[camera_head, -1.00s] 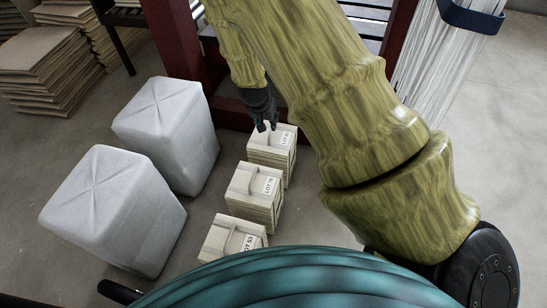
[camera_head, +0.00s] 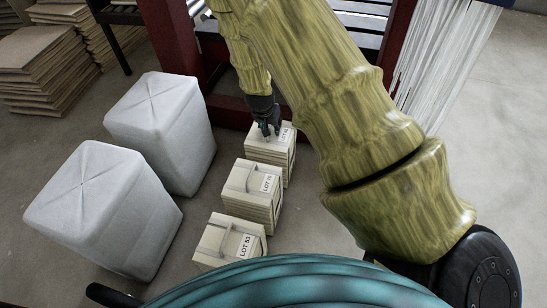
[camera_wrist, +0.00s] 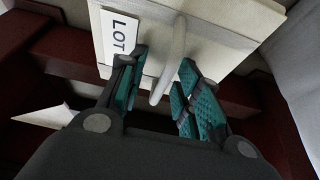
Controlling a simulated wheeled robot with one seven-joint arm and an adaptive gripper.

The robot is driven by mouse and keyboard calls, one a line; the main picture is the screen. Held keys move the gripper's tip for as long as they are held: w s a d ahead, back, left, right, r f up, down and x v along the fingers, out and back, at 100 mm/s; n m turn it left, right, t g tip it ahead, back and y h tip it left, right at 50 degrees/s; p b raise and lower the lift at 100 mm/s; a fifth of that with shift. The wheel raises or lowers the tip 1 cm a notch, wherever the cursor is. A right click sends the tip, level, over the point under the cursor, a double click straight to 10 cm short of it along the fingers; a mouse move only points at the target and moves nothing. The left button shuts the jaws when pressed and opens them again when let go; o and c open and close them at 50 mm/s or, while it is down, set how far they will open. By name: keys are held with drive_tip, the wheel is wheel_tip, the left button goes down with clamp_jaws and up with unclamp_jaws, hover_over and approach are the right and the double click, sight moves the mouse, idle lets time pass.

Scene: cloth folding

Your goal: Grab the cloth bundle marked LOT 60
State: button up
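The far cloth bundle (camera_head: 265,153) is a pale, squared stack with a white label (camera_head: 286,134), too small to read surely in the head view. In the wrist view the bundle (camera_wrist: 225,25) shows its label (camera_wrist: 119,32) with "LOT"; the number is hidden behind a finger. A pale strap handle (camera_wrist: 177,45) stands up from its top. My gripper (camera_head: 268,130) is at this bundle's top. In the wrist view my gripper (camera_wrist: 163,60) is open, its teal-padded fingers on both sides of the handle, with gaps showing.
A bundle marked LOT 75 or similar (camera_head: 248,203) and one marked LOT 53 (camera_head: 212,245) stand nearer in the same row. Two large white wrapped blocks (camera_head: 180,130) stand to the left. A dark red frame (camera_head: 175,45) rises behind the far bundle.

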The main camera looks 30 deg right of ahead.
drive_tip(key=shift+r, duration=0.1)
clamp_jaws()
drive_tip(key=shift+r, duration=0.1)
idle(0.4)
